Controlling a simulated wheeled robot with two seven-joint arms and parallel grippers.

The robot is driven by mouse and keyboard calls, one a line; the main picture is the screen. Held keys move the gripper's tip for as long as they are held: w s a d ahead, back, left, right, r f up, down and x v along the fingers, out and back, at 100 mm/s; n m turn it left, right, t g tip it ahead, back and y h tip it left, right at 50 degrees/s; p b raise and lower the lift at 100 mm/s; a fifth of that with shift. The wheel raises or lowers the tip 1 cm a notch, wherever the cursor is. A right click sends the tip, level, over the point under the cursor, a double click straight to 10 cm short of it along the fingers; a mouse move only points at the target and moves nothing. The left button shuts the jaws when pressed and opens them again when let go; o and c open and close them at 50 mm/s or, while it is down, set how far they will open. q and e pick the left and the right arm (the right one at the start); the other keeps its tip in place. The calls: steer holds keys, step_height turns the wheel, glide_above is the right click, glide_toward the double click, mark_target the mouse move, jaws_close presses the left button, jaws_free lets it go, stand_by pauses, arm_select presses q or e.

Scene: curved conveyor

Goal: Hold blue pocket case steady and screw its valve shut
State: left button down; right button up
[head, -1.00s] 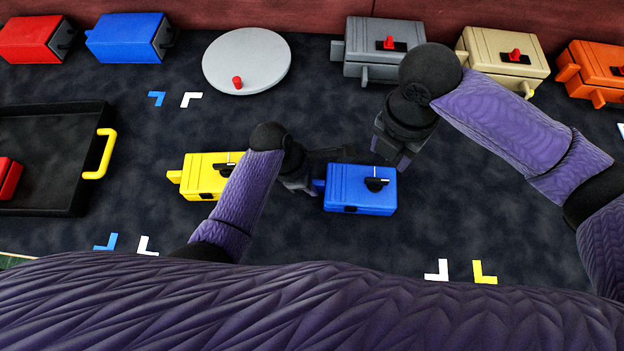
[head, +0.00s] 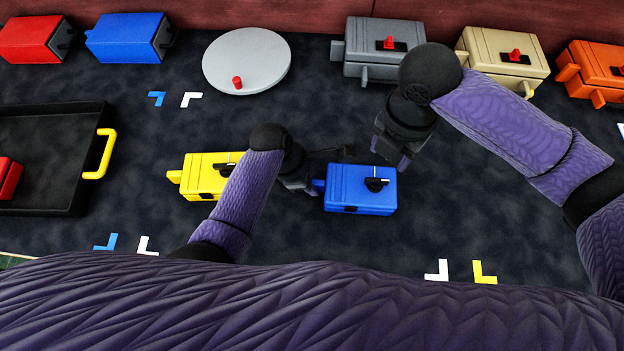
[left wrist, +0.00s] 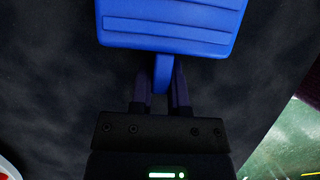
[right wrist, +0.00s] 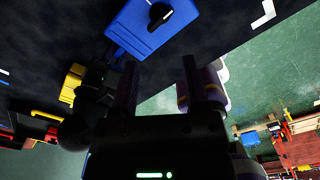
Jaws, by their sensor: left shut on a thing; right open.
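The blue pocket case (head: 345,194) lies flat on the dark table, and its body also shows in the left wrist view (left wrist: 170,25). Its black valve knob (head: 376,185) with a white mark is on top; the right wrist view shows the knob too (right wrist: 160,15). My left gripper (head: 314,186) is at the case's left side. In the left wrist view its fingers (left wrist: 161,88) are shut on the case's blue tab. My right gripper (head: 390,157) is open and empty, just behind and above the case's right end; its two fingers stand apart in the right wrist view (right wrist: 160,78).
A yellow case (head: 200,178) sits left of the blue one, partly behind my left arm. A black tray (head: 55,112) with a yellow handle is at the left. A grey disc (head: 250,52) and several cases line the back. Table in front of the blue case is clear.

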steer(key=shift+c, duration=0.6)
steer(key=m+y, duration=0.4)
steer(key=m, duration=0.6)
glide_toward(379, 179)
steer(key=shift+m, duration=0.4)
steer(key=x, duration=0.8)
steer(key=shift+s+a+f, duration=0.1)
steer(key=shift+f, duration=0.3)
jaws_close()
